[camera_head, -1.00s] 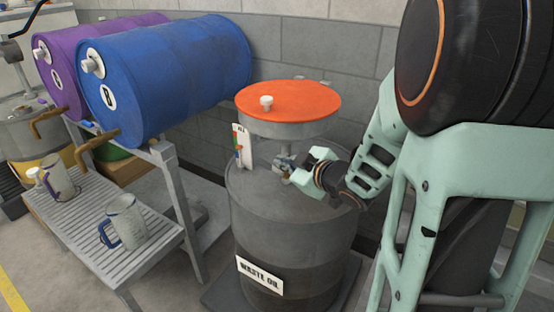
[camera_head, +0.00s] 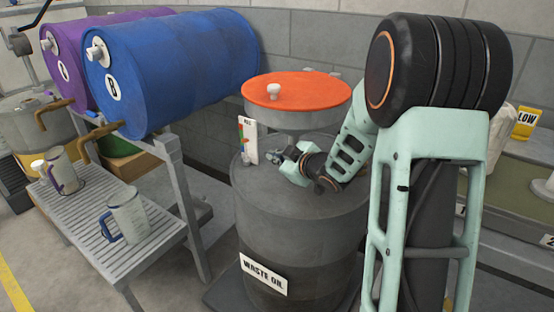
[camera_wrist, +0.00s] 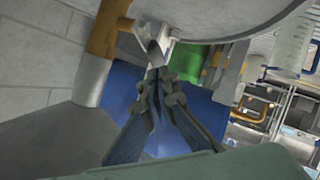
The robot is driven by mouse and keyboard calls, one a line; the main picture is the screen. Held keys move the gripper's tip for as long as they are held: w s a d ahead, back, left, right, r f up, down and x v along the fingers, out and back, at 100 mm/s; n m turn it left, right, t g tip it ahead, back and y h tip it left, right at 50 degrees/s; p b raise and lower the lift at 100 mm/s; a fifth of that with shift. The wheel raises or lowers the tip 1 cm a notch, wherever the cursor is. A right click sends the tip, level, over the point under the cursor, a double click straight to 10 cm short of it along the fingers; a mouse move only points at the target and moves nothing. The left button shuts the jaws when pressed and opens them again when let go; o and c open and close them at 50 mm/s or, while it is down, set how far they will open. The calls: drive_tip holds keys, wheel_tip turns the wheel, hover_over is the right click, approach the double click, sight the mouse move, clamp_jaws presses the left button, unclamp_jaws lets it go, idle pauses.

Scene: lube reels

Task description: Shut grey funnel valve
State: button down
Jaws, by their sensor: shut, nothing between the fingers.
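The grey funnel (camera_head: 285,120) has an orange lid (camera_head: 305,92) and stands over the dark grey waste oil drum (camera_head: 300,215). In the wrist view the funnel's pale underside (camera_wrist: 205,14) fills the top, with a brown fitting (camera_wrist: 108,28) and a grey pipe (camera_wrist: 92,80) below it. A small grey metal piece, seemingly the valve lever (camera_wrist: 152,32), juts beside the fitting. My gripper (camera_head: 284,157) is low beside the funnel, above the drum top. In the wrist view my gripper (camera_wrist: 158,76) is shut and empty, its tips just below that piece. Contact and valve position are unclear.
A white gauge card (camera_head: 247,140) stands left of the funnel. A blue drum (camera_head: 190,70) and a purple drum (camera_head: 66,65) lie on a rack at left. Measuring jugs (camera_head: 127,217) stand on a slatted bench (camera_head: 105,270). A wall is close behind.

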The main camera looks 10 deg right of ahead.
drive_tip(key=shift+w+d+f, duration=0.15)
drive_tip(key=shift+w+f, duration=0.15)
drive_tip(key=shift+f, duration=0.1)
drive_tip(key=shift+w+a+f+g+h+p, duration=0.35)
drive_tip(key=shift+a+f+g+p, duration=0.15)
drive_tip(key=shift+p, duration=0.4)
drive_tip(key=shift+d+r, duration=0.1)
drive_tip(key=shift+r, duration=0.05)
drive_tip(key=shift+r+p, duration=0.75)
